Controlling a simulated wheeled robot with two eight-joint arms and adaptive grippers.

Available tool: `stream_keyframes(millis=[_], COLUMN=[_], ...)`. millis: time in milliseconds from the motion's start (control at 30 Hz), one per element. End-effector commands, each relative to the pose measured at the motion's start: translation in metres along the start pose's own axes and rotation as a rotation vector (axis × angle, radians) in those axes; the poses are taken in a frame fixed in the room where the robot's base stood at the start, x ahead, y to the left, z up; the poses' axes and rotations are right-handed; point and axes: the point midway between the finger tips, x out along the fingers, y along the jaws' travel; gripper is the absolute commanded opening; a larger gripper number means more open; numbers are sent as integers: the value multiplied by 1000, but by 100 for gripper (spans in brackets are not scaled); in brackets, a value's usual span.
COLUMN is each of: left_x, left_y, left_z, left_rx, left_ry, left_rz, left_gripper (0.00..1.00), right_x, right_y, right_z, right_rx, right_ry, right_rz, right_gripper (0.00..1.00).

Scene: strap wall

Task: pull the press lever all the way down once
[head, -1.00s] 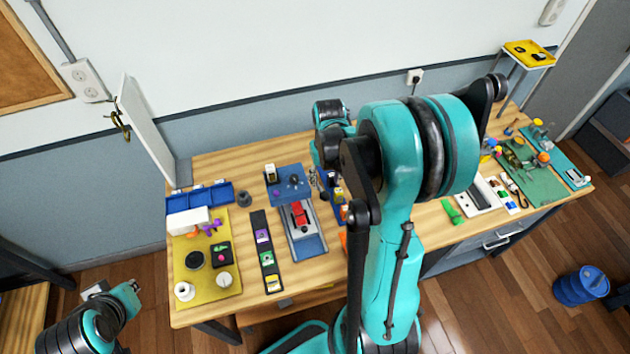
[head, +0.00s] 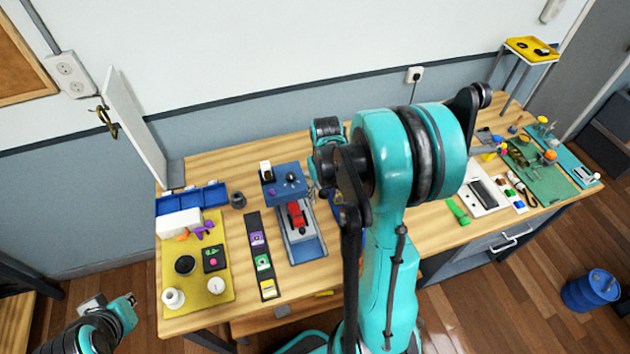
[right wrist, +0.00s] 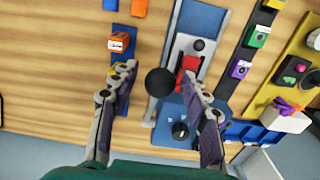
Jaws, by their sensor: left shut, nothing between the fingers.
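The press (head: 302,235) stands on the bench left of my right arm, with a red part (head: 296,214) on a grey and blue base. The right wrist view also shows the red part (right wrist: 188,68) and a small black knob (right wrist: 198,44) near it. A larger black ball (right wrist: 160,81), apparently the lever's knob, appears between the fingers of my right gripper (right wrist: 158,80). The fingers are spread on either side of it, with gaps visible. My arm hides much of the lever and right gripper in the head view. My left gripper (head: 130,300) is shut and empty, low at the left, away from the bench.
A blue box (head: 283,186) with a dial stands behind the press. A dark strip (head: 261,258) with coloured blocks and a yellow mat (head: 208,292) with small items lie to its left. An orange block (right wrist: 121,42) lies beside the press in the right wrist view.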

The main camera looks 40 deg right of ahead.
Motion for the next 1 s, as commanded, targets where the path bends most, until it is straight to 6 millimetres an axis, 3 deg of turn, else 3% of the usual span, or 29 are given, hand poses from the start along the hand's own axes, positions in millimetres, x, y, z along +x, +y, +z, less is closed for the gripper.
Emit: stream_keyframes(millis=[33,133,567,1000], left_x=[0,0,1,22], left_y=[0,0,0,0], left_z=[0,0,1,16], left_rx=[0,0,0,0], left_ry=[0,0,0,0], left_rz=[0,0,0,0], left_gripper=[0,0,0,0], right_x=[0,0,1,27], right_y=[0,0,0,0], right_z=[0,0,0,11], right_rx=[0,0,0,0], right_ry=[0,0,0,0], right_rz=[0,0,0,0], right_gripper=[36,12,12,12])
